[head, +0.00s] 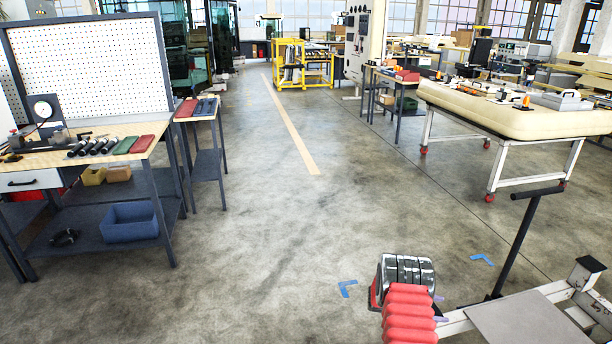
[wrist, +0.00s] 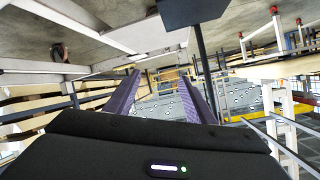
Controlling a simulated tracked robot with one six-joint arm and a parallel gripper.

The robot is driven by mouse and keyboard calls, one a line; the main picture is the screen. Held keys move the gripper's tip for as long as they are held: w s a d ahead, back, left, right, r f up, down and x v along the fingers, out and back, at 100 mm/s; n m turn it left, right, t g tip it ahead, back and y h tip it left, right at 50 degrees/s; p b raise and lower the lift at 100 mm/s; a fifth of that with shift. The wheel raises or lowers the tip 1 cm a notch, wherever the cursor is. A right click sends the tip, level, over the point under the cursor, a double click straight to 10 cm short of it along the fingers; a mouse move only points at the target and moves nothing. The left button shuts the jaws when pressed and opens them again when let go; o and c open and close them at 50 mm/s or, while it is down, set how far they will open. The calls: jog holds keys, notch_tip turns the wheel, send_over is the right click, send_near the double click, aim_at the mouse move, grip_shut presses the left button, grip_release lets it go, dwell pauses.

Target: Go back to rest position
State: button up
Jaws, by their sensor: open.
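My gripper (wrist: 161,80) shows in the wrist view with its two purple fingers spread apart. I see nothing between the fingers. In the head view only small purple finger ends (head: 441,309) show, at the right side of my arm's red sleeve, and the rest of the gripper is hidden. The trolley (head: 520,318) stands close at the bottom right of the head view, with a grey flat plate, a pale frame and a dark upright handle. My gripper is beside its left end, and I cannot tell the exact gap.
A workbench (head: 75,157) with tools and a pegboard (head: 90,65) stands at the left. A wheeled table (head: 520,120) with a cream top stands at the right. A yellow rack (head: 290,68) is far back. The concrete floor (head: 270,210) between them is clear.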

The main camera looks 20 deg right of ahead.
jog(key=w+a+r+n+t+y, duration=0.1)
jog(key=w+a+r+n+t, duration=0.2)
jog(key=w+a+r+t, duration=0.5)
jog(key=w+a+r+n+t+y, duration=0.1)
jog(key=w+a+r+n+y, duration=0.15)
jog(key=w+r, duration=0.95)
jog(key=s+a+r+n+t+y, duration=0.2)
jog(key=a+r+n+t+y, duration=0.45)
jog(key=a+r, duration=1.4)
jog(key=s+a+r+n+g+y, duration=0.2)
jog(key=s+a+r+n, duration=0.15)
jog(key=s+a, duration=0.45)
jog(key=s+a+r+n+g+y, duration=0.1)
jog(key=s+a+r+n+y, duration=0.2)
jog(key=s+a, duration=0.5)
jog(key=s+a+f+n+g+h, duration=0.1)
jog(key=s+a+f+n+g, duration=0.1)
jog(key=s, duration=1.1)
jog(key=s+a+f+n+g, duration=0.2)
jog(key=s+n, duration=0.2)
jog(key=s, duration=0.9)
jog(key=shift+a+h, duration=0.35)
jog(key=shift+h, duration=0.05)
